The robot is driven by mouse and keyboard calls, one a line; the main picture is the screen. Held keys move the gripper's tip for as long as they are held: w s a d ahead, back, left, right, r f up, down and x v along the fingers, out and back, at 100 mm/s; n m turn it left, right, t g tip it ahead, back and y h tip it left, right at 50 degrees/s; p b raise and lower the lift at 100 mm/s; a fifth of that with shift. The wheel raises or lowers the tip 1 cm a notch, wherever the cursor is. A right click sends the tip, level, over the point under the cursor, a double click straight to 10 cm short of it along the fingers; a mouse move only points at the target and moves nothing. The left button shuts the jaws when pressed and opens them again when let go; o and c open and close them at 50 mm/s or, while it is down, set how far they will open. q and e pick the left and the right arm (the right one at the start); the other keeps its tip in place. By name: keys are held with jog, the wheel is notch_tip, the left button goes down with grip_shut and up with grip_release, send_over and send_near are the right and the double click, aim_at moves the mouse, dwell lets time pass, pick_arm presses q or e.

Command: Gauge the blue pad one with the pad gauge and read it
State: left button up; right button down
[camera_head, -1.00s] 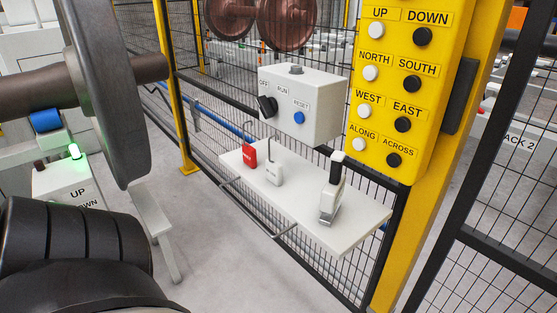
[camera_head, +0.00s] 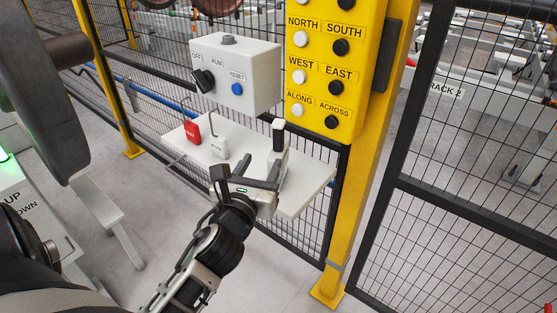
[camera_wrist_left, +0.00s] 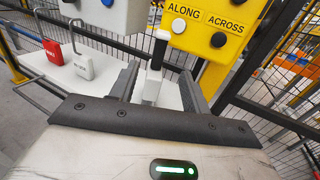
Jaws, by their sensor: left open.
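The pad gauge (camera_head: 278,138), a white tool with a dark upright handle and white top, stands on the white shelf (camera_head: 312,186). My left gripper (camera_head: 247,172) is open at the shelf's front edge, close to the gauge, and partly hides its lower part. In the left wrist view the gauge (camera_wrist_left: 153,88) shows between the two open fingers (camera_wrist_left: 157,80); I cannot tell whether they touch it. Blue pad one is not in view now. My right gripper is not in view.
A red padlock (camera_head: 192,131) and a white one (camera_head: 219,148) are on the shelf left of the gauge. A grey switch box (camera_head: 255,85) and yellow button panel (camera_head: 320,110) are behind. Mesh fence (camera_head: 440,220) is at right; a large wheel (camera_head: 45,90) is at left.

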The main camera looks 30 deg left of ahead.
aim_at(281, 127)
pick_arm(q)
jog(key=p+x, duration=0.1)
jog(key=x, duration=1.4)
jog(key=shift+w, duration=0.1)
grip_shut()
